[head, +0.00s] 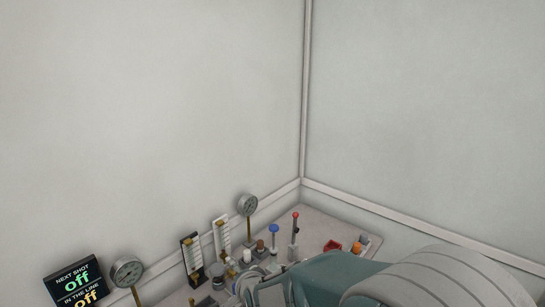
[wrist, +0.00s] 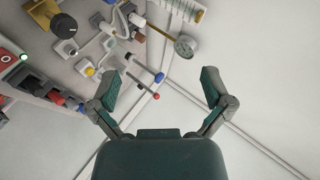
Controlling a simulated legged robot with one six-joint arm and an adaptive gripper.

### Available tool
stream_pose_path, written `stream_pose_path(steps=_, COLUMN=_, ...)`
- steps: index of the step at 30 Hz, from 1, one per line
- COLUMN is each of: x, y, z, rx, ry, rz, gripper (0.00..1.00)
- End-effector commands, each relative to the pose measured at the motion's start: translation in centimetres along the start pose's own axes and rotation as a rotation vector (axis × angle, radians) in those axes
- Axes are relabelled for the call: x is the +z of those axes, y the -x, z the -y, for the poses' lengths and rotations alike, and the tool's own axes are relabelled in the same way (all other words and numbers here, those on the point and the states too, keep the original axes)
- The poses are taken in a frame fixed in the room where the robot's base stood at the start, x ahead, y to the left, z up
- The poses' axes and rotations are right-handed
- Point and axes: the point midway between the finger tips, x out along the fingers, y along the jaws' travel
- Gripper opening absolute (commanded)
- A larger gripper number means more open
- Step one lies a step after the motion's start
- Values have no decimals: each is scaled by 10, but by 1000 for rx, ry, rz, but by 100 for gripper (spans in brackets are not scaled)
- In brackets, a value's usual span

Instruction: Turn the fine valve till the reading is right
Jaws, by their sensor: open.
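My gripper (wrist: 160,78) is open in the wrist view, with nothing between its fingers. A lever with a red ball tip (wrist: 156,96) shows in the gap between them, beyond the gripper; it stands upright in the head view (head: 295,217). A blue knob (head: 274,229) stands left of it. A black round knob (wrist: 63,26) and a yellow knob (wrist: 90,71) are left of the gripper. I cannot tell which knob is the fine valve. Round gauges (head: 247,204) and (head: 126,271) stand on stems; their readings are too small. The display (head: 77,283) reads "off" on both lines.
A black-backed scale (head: 191,254) and a white scale (head: 222,232) stand along the wall. A red piece (head: 332,246) lies at the bench's right. My arm hides the front of the bench (head: 318,226). Walls meet in a corner behind it.

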Motion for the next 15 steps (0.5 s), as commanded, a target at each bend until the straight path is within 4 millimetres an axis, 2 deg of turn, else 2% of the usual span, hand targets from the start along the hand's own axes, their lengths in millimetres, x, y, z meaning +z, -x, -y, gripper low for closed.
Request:
stream_pose_path(steps=1, x=-13, y=14, z=2, rx=18, ry=35, rz=-2, gripper=100)
stream_pose_path(steps=6, x=-42, y=58, z=-3, rx=97, ry=173, rz=16, gripper=100)
stream_pose_path(steps=15, x=-79, y=145, z=-26, rx=238, ry=412, rz=69, gripper=100)
